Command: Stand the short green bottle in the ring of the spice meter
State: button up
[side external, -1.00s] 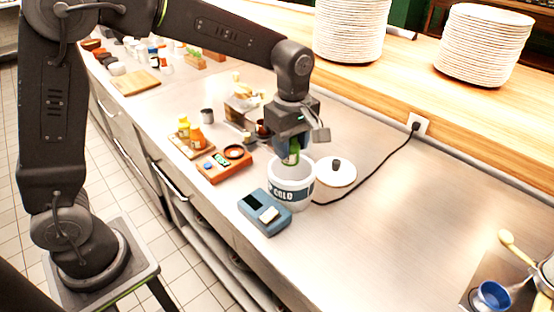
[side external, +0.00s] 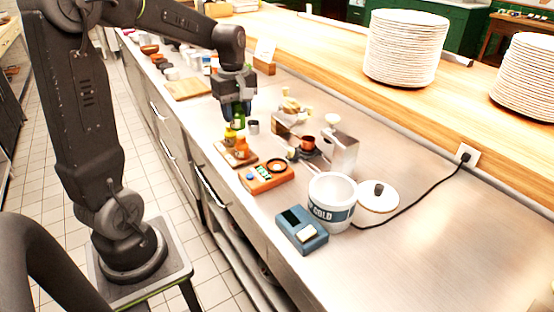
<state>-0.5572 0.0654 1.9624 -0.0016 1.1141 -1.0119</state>
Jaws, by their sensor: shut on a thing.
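My gripper (side external: 238,107) is shut on the short green bottle (side external: 238,123), which hangs roughly upright below the fingers. The bottle appears just behind and above the small wooden tray; how far above it I cannot tell. The spice meter (side external: 254,184) is an orange-red box with a lit green display and a blue button. Its dark ring (side external: 277,165) is on the top at the back right and looks empty. My gripper is to the left of and farther back than the ring. The bottle's upper part is hidden by the fingers.
A yellow bottle (side external: 230,136) and an orange bottle (side external: 242,149) stand on the wooden tray (side external: 226,155). A white COLD tub (side external: 332,211), a blue device (side external: 302,234) and a lid (side external: 378,198) are to the right. A metal box (side external: 342,154) stands behind. The right counter is clear.

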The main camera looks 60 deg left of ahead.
jog(key=w+d+f, duration=0.4)
jog(key=d, duration=0.1)
jog(key=w+d+f, duration=0.2)
jog(key=shift+w+d, duration=0.3)
jog(key=shift+d, duration=0.1)
jog(key=shift+f, duration=2.1)
jog(key=shift+f, duration=0.15)
jog(key=o, duration=0.9)
jog(key=shift+o, duration=0.2)
